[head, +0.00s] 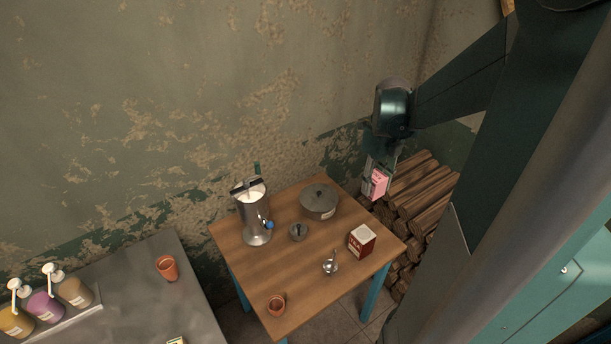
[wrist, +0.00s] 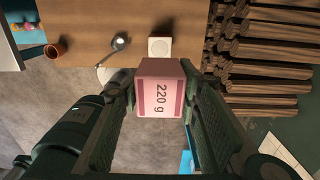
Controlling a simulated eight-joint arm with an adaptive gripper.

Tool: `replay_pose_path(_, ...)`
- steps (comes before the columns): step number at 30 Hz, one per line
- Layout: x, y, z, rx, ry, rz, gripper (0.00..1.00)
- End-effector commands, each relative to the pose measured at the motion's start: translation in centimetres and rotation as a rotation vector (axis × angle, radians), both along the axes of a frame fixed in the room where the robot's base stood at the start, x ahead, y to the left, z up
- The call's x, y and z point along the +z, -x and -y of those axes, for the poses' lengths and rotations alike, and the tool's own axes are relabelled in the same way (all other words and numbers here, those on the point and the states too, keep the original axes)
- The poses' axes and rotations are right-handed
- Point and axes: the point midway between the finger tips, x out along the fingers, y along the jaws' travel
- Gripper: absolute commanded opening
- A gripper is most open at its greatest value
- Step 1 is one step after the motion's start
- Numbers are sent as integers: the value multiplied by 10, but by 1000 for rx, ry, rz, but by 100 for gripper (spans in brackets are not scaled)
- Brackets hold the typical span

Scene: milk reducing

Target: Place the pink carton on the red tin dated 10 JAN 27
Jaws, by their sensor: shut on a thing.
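The pink carton (head: 379,183) is held in my gripper (head: 376,170), above and to the right of the wooden table. In the wrist view the carton (wrist: 160,92) sits between both fingers of my gripper (wrist: 160,100), with "220 g" on the face toward the camera. A red tin (head: 361,242) with a white top stands on the table's right side; its front label is too small to read. In the wrist view its pale square top (wrist: 159,47) shows just beyond the carton. The carton is apart from the tin.
Stacked logs (head: 420,195) lie right of the table. A grey counter (head: 130,300) with pump bottles stands left.

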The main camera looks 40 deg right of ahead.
Motion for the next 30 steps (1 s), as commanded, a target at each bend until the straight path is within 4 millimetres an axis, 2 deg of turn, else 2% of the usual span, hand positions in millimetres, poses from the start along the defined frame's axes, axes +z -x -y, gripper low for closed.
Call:
replay_pose_path(1,-12,0,0,0,0,0,18)
replay_pose_path(6,-50,0,0,0,0,0,18)
replay_pose_path(15,-96,0,0,0,0,0,18)
replay_pose_path(21,-107,0,0,0,0,0,18)
replay_pose_path(30,-108,0,0,0,0,0,18)
